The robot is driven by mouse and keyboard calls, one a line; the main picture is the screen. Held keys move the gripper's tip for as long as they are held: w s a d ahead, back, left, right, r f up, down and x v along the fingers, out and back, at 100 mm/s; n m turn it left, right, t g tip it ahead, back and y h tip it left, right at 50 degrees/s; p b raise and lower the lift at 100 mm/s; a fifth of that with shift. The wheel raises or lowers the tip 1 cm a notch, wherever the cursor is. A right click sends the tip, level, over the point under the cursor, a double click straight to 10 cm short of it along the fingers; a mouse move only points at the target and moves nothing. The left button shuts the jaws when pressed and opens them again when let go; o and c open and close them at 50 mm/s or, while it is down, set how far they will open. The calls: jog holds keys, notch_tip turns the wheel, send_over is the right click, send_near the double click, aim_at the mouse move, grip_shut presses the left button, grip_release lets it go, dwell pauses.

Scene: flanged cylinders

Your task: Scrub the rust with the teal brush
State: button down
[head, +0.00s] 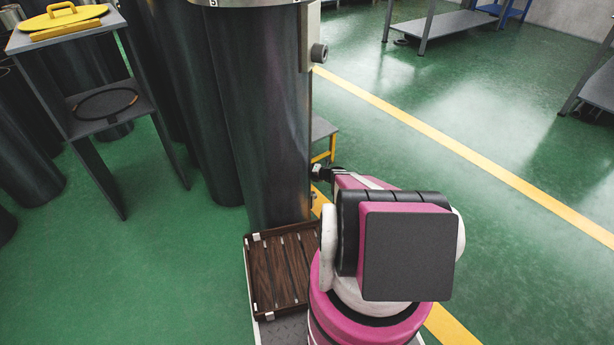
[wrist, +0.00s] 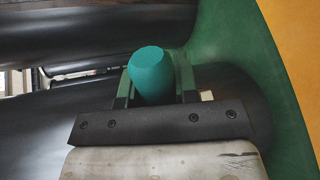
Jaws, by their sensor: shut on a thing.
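The teal brush (wrist: 152,68) shows in the wrist view as a rounded teal grip with a flat end. My gripper (wrist: 156,94) is shut on it, with one finger on each side. The brush's bristles are hidden. A tall dark cylinder (head: 262,115) with a pale flange stands upright in the head view. My arm reaches beside its lower right side. In the wrist view a dark curved surface (wrist: 35,115) lies close behind the gripper. I cannot tell whether the brush touches it. I see no clear rust in either view.
A brown slatted tray (head: 273,268) sits at the cylinder's foot. A grey stand (head: 80,131) at left bears a yellow lid (head: 68,19) and a black ring. More dark cylinders crowd the left. Green floor (head: 520,240) is open at right, crossed by a yellow line.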

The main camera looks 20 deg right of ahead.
notch_tip(320, 180, down, 6)
jog(key=w, duration=0.1)
jog(key=shift+w+a+r, duration=0.15)
jog(key=shift+w+a, duration=0.2)
jog(key=shift+a, duration=0.1)
dwell(6.3)
jog(key=shift+d, duration=0.1)
jog(key=w+d, duration=0.2)
jog(key=d, duration=0.3)
jog(key=shift+w+d, duration=0.2)
jog(key=shift+d, duration=0.05)
dwell(0.3)
